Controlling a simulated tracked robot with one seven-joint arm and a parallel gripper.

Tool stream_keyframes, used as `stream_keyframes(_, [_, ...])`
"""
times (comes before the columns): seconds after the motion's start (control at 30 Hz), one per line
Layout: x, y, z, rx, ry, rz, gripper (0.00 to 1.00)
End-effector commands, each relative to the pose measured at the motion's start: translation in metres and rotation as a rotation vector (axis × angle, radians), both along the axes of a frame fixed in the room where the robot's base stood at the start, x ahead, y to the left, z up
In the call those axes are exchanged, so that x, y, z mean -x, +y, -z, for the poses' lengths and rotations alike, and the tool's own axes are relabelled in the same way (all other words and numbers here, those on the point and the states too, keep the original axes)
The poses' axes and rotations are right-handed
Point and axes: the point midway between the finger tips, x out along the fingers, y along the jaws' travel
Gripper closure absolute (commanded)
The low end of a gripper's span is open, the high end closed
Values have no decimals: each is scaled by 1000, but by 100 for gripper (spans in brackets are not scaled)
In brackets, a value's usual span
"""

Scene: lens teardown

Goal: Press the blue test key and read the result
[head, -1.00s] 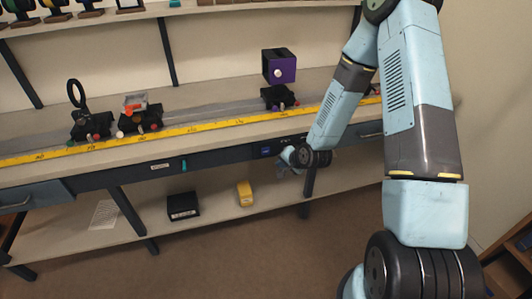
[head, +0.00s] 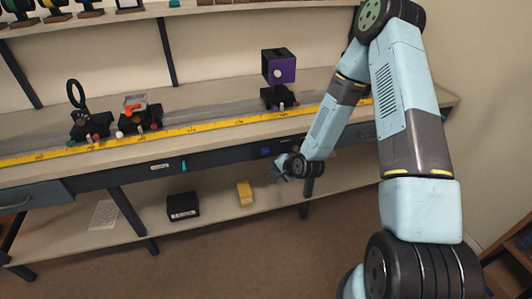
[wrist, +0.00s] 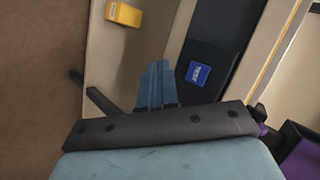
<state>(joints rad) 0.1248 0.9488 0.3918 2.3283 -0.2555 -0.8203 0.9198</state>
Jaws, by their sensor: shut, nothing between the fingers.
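The blue test key (wrist: 197,73) is a small square with faint lettering on the dark front panel of the bench. It also shows in the head view (head: 265,151), just left of my gripper. My gripper (head: 278,172) is at the bench front, a little below and right of the key. In the wrist view, its fingers (wrist: 157,68) are closed together and empty. They point past the key's left side, apart from it. No result display can be made out.
A yellow box (head: 245,194) and a black box (head: 182,206) lie on the lower shelf. A teal item (head: 184,166) sits on the front panel.

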Motion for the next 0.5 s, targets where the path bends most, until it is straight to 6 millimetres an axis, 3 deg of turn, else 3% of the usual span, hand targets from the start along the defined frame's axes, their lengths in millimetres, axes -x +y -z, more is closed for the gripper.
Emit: stream_keyframes(0.5, [-57, 16, 0, 1, 0, -1, 100])
